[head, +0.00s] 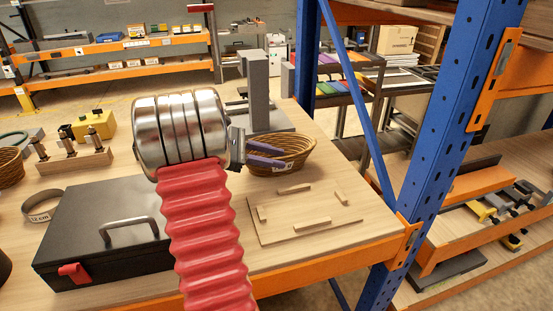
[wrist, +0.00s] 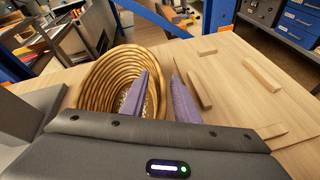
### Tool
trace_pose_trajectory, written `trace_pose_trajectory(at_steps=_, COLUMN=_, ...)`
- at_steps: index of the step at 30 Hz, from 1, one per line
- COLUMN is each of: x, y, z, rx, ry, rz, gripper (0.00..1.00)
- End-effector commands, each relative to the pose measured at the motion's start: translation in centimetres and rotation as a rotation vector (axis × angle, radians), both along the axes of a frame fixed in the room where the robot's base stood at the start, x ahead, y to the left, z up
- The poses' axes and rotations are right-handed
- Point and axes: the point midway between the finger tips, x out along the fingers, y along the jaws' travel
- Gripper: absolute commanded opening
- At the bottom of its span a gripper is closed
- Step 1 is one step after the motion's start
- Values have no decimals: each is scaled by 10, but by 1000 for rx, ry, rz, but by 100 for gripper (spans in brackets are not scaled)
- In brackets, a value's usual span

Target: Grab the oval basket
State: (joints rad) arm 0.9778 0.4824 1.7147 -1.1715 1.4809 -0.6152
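The oval basket (head: 305,158) is a tan woven basket with a white label on its side, standing on the wooden table. In the wrist view the basket (wrist: 98,72) fills the left half. My gripper (head: 285,156) has two purple fingers and is at the basket. In the wrist view my gripper (wrist: 162,75) is open, with the left finger over the basket's inside and the right finger outside it. The basket's right rim lies between the fingers. Whether either finger touches the wall I cannot tell.
A black case (head: 100,235) and another woven basket (head: 10,167) are at the left. A blue post (head: 430,150) stands at the table's right edge.

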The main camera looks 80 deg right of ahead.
Motion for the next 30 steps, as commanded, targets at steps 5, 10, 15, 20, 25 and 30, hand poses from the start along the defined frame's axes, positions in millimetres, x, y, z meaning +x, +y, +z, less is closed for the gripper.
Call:
trace_pose_trajectory(at_steps=5, x=0, y=0, z=0, rx=0, ry=0, rz=0, gripper=15)
trace_pose_trajectory(at_steps=10, x=0, y=0, z=0, rx=0, ry=0, rz=0, gripper=3)
trace_pose_trajectory(at_steps=15, x=0, y=0, z=0, rx=0, ry=0, rz=0, gripper=0)
trace_pose_trajectory(at_steps=20, x=0, y=0, z=0, rx=0, ry=0, rz=-1, gripper=0)
trace_pose_trajectory(at_steps=25, x=0, y=0, z=0, rx=0, ry=0, rz=-1, gripper=0)
trace_pose_trajectory(at_steps=30, x=0, y=0, z=0, rx=1, ry=0, rz=-1, gripper=0)
